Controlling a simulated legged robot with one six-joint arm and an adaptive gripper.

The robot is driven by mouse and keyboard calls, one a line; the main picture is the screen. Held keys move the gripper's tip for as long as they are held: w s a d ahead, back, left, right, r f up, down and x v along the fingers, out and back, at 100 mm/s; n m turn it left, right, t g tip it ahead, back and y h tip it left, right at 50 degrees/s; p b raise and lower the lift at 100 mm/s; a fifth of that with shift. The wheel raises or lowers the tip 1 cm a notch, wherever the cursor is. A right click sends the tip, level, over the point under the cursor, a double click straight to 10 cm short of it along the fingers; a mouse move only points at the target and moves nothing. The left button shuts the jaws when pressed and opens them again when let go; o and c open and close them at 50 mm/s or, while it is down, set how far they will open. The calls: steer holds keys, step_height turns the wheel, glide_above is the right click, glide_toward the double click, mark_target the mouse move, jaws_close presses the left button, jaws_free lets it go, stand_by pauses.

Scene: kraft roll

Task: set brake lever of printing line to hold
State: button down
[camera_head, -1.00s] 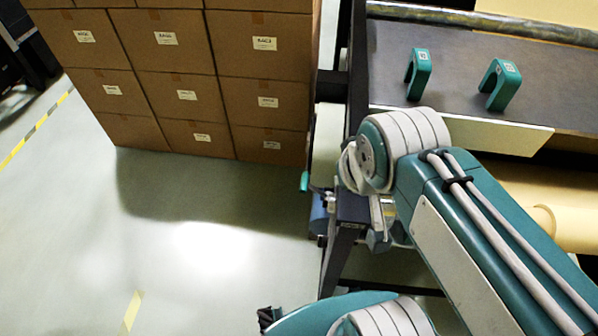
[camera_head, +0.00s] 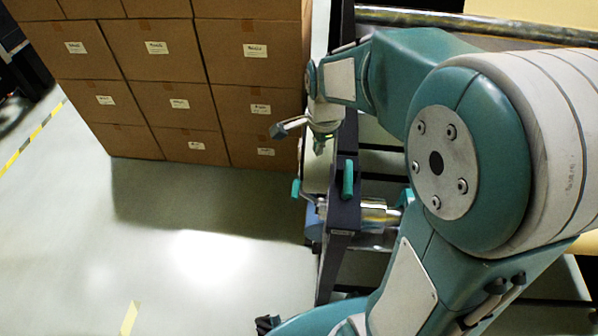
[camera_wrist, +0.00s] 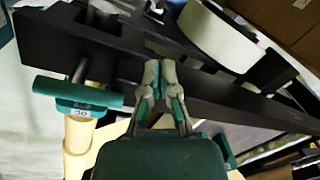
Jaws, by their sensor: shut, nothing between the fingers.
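My gripper (camera_head: 321,145) hangs from the arm above the dark machine frame in the head view. In the wrist view, my gripper (camera_wrist: 160,68) has its fingers together, pointing at the black frame beam, with nothing between them. A teal upright handle (camera_head: 348,179) stands on the frame post, below and right of my gripper in the head view. A smaller teal handle (camera_head: 296,188) is at the left side of the post. A teal bar (camera_wrist: 78,91) with a labelled block lies left of my fingers in the wrist view. No marking clearly tells which is the brake lever.
Stacked cardboard boxes (camera_head: 180,90) stand left of the machine frame (camera_head: 336,248). A white roll (camera_wrist: 214,36) lies beyond the beam in the wrist view, and a cream roll (camera_wrist: 78,150) is at lower left. The floor (camera_head: 190,260) at left is clear.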

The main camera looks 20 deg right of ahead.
steer(key=w+f+m+g, duration=0.1)
steer(key=w+f+m, duration=0.3)
steer(key=f+m, duration=0.2)
step_height(320, 180, down, 2)
steer(key=shift+w+d+f+g, duration=0.2)
steer(key=shift+w+d+g, duration=0.1)
steer(key=shift+w+d, duration=0.1)
steer(key=shift+s, duration=0.1)
glide_above(301, 192)
steer(key=s+d, duration=0.1)
steer(key=d, duration=0.2)
step_height(301, 192, down, 10)
steer(key=shift+a+r, duration=0.15)
steer(key=shift+r, duration=0.05)
steer(key=a+f, duration=0.1)
steer(key=w+a+f, duration=0.1)
steer(key=shift+f, duration=0.3)
steer(key=shift+a+f, duration=0.3)
